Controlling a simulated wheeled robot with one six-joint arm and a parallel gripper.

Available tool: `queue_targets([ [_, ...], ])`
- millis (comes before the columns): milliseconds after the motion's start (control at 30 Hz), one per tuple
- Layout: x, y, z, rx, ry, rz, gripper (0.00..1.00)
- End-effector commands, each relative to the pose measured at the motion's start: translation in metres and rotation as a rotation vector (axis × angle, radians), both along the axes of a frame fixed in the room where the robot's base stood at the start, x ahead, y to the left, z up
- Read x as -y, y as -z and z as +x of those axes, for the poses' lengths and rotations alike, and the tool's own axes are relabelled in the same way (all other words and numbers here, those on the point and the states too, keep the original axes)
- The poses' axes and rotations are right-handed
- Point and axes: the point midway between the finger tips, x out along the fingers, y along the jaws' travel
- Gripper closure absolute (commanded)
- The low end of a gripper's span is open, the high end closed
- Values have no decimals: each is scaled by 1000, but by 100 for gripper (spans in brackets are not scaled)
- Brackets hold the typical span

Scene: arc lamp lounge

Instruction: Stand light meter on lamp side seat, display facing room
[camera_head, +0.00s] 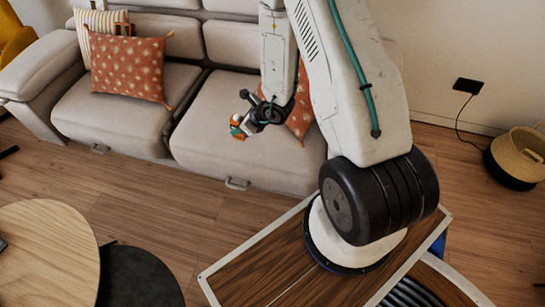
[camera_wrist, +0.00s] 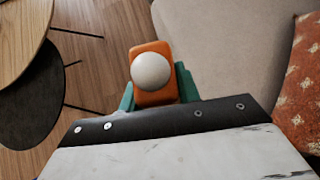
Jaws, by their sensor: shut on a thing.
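The light meter (camera_wrist: 139,93) is a small orange block with a white dome (camera_wrist: 151,71) on it. My gripper (camera_wrist: 153,96) is shut on it, with green fingers at its two sides in the wrist view. In the head view the orange and white meter (camera_head: 236,130) shows at the end of my gripper (camera_head: 246,125), over the front part of the right-hand sofa seat (camera_head: 215,122). I see no contact between meter and seat. The meter's display is not visible. The lamp is not in view.
A patterned orange cushion (camera_head: 128,68) leans on the left sofa seat; another (camera_wrist: 302,85) lies at the right seat, partly behind my arm. A round wooden table (camera_head: 45,250) and a dark lower one (camera_head: 140,278) stand front left. A basket (camera_head: 516,158) stands right.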

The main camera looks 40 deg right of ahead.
Motion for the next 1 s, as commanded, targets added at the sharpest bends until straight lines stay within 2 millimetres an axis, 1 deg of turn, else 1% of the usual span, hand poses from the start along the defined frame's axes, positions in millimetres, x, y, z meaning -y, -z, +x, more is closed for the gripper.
queue_targets([
  [33, 4, 25, -18, -12, -18, 5, 98],
  [100, 7, 53, -40, -10, -53, 6, 98],
  [200, 8, 86, -71, -8, -94, 6, 98],
  [333, 4, 116, -106, -5, -130, 5, 98],
  [400, 2, 126, -118, -4, -141, 4, 98],
  [500, 1, 134, -129, 0, -150, 2, 98],
  [567, 4, 137, -130, 3, -151, 0, 98],
  [667, 17, 139, -121, 6, -152, -2, 98],
  [1000, 89, 147, -67, 5, -151, -5, 98],
])
